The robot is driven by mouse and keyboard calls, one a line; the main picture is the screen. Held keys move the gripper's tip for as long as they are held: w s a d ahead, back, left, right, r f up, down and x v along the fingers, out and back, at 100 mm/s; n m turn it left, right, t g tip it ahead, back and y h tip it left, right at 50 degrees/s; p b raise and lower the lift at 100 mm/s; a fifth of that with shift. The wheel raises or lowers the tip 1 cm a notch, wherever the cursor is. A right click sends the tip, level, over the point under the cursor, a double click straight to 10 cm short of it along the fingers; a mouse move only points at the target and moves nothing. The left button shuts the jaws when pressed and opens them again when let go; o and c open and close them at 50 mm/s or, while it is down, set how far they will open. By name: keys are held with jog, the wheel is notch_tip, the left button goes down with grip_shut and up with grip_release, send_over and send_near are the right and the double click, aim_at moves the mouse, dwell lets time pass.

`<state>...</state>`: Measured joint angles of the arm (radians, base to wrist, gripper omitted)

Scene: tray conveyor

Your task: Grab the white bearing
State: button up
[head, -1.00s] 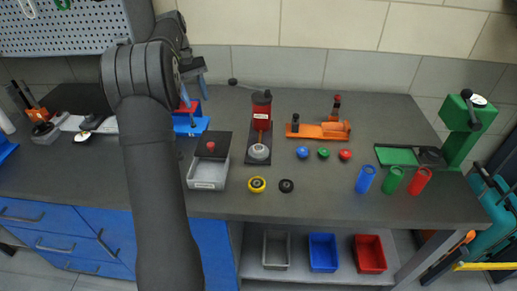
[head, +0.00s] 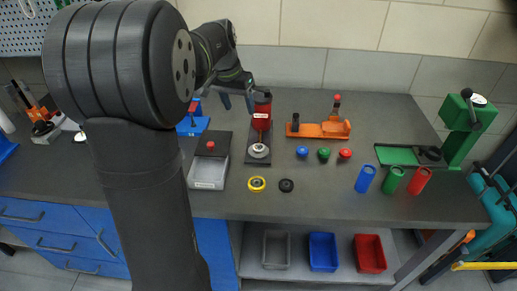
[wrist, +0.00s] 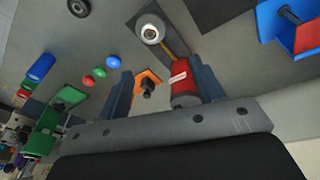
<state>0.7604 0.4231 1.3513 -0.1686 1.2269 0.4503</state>
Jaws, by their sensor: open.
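The white bearing (head: 258,150) appears as a pale ring with a dark centre on the black base of the red press (head: 263,108). It also shows in the wrist view as a white ring (wrist: 151,33) on the dark base plate. My gripper (head: 238,102) is open and empty, above the bench just left of the red press. In the wrist view its blue-grey fingers (wrist: 162,88) stand apart, with the red press cylinder (wrist: 184,85) showing beside the right finger. The bearing lies beyond the fingertips, apart from them.
A grey bin (head: 208,172) is left of the press. The bench between is clear.

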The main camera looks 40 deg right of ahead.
jog(key=s+m, duration=0.2)
send_over(258, 147)
jog(key=a, duration=0.2)
jog(key=shift+t+h, duration=0.3)
notch_tip(258, 147, down, 12)
jog(key=shift+w+r, duration=0.15)
jog(key=shift+r, duration=0.05)
jog(key=shift+s+x, duration=0.2)
jog(key=shift+x, duration=1.15)
jog(key=shift+s+x, duration=0.2)
jog(key=shift+x, duration=1.2)
jog(key=shift+d, duration=0.1)
jog(key=c, duration=1.2)
jog(key=shift+r, duration=0.15)
